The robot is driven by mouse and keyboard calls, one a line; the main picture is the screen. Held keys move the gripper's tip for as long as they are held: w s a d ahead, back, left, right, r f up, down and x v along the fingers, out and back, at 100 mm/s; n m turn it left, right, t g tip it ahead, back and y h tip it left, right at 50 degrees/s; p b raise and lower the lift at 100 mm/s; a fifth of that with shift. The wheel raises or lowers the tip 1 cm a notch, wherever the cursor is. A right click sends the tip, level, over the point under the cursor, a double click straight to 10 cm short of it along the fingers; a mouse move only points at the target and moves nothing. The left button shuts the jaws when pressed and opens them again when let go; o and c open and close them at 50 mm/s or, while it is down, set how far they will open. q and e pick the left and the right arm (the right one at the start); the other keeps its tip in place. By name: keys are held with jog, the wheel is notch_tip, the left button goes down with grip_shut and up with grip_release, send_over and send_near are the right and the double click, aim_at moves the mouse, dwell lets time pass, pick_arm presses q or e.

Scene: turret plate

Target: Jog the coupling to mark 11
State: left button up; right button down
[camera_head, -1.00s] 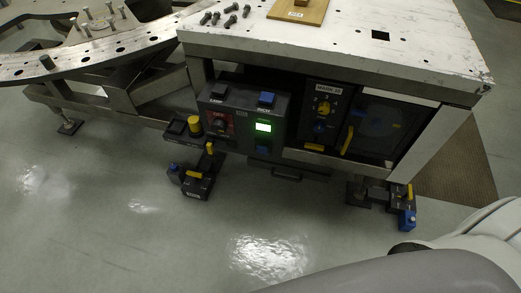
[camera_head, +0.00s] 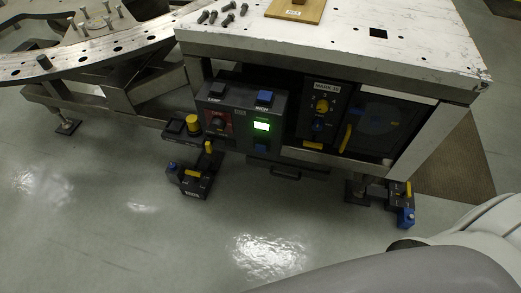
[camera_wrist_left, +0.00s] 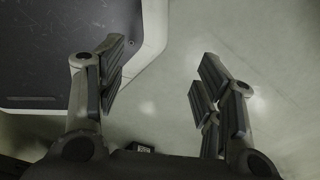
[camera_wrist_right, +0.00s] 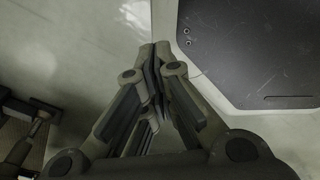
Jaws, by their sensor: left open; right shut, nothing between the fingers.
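The coupling cannot be made out by name in any view. A curved metal ring (camera_head: 90,62) with holes shows at the upper left of the head view. A dark control box (camera_head: 240,120) under the table carries a black button, a blue button (camera_head: 264,97), a knob on a red plate (camera_head: 218,122) and a lit green display (camera_head: 261,126). A panel labelled MARK (camera_head: 325,108), its number too small to read surely, holds yellow and blue knobs. My left gripper (camera_wrist_left: 158,85) is open and empty in its wrist view. My right gripper (camera_wrist_right: 158,55) is shut and empty. Neither gripper shows in the head view.
The white table top (camera_head: 350,50) holds several dark bolts (camera_head: 228,18) and a wooden block (camera_head: 296,10). Pedal-like units stand on the floor at left (camera_head: 196,178) and right (camera_head: 400,200). The grey floor (camera_head: 100,235) in front is clear.

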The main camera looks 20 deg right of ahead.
dwell(0.7)
